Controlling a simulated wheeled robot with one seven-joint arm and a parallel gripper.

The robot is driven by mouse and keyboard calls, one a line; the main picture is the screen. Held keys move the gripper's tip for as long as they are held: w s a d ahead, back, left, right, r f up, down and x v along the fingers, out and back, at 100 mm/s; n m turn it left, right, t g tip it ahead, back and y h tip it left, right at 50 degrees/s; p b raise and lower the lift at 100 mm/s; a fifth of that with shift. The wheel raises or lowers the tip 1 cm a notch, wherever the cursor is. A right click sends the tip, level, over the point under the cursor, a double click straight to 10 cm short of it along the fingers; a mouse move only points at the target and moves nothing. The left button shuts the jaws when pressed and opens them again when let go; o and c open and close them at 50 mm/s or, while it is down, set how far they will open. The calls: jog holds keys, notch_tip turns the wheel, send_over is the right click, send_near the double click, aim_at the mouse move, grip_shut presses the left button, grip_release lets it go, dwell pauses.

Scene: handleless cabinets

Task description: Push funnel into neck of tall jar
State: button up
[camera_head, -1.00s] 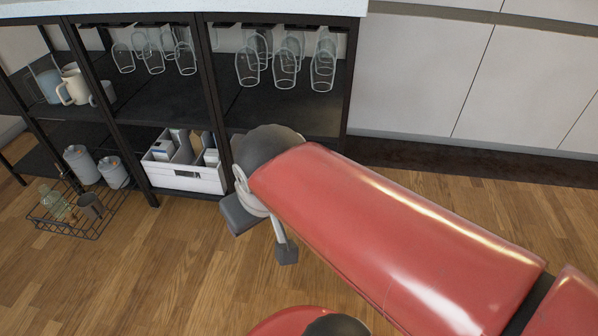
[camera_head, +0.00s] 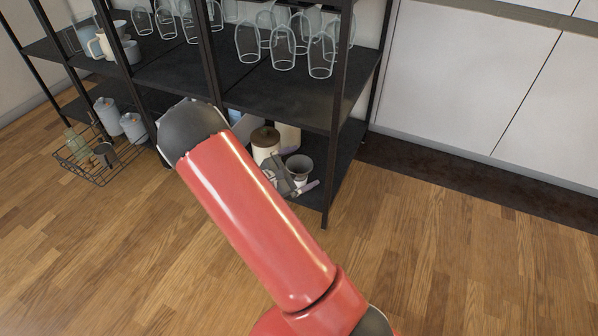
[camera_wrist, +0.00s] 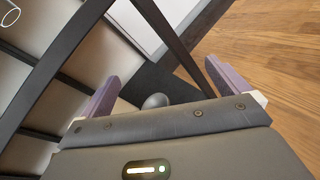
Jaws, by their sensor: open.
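My gripper (camera_head: 299,170) is at the lower shelf of the black rack, its purple fingers apart with nothing between them. Both fingers also show in the wrist view (camera_wrist: 164,88). A small grey cup-like thing (camera_head: 301,162) stands right by the fingers; I cannot tell whether it is the funnel. Behind it are a white jar with a brown lid (camera_head: 265,142) and a pale container (camera_head: 289,133); neither is clearly the tall jar. A grey rounded thing (camera_wrist: 155,101) shows between the fingers in the wrist view, beyond them. My arm hides part of the lower shelf.
Upturned glasses (camera_head: 282,50) stand on the upper shelf. The black rack post (camera_head: 337,130) rises just right of my gripper. A wire basket (camera_head: 90,165) sits on the floor at left. White cabinets (camera_head: 455,80) stand at right, with open wooden floor in front.

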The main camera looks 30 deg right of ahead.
aim_at(294, 174)
jog(key=w+a+f+n+t+y, duration=0.15)
jog(key=w+f+n+t, duration=0.35)
jog(key=f+n+t, duration=0.6)
jog(key=w+d+f+g, duration=0.1)
jog(key=w, duration=0.1)
jog(key=w+d+f+g+b, duration=0.1)
jog(key=d, duration=0.1)
jog(key=w+d+f+g, duration=0.1)
jog(key=w, duration=0.1)
jog(key=shift+w+d+f+m, duration=0.25)
jog(key=shift+w+d+m, duration=0.05)
jog(key=shift+d, duration=0.1)
jog(key=c, duration=1.1)
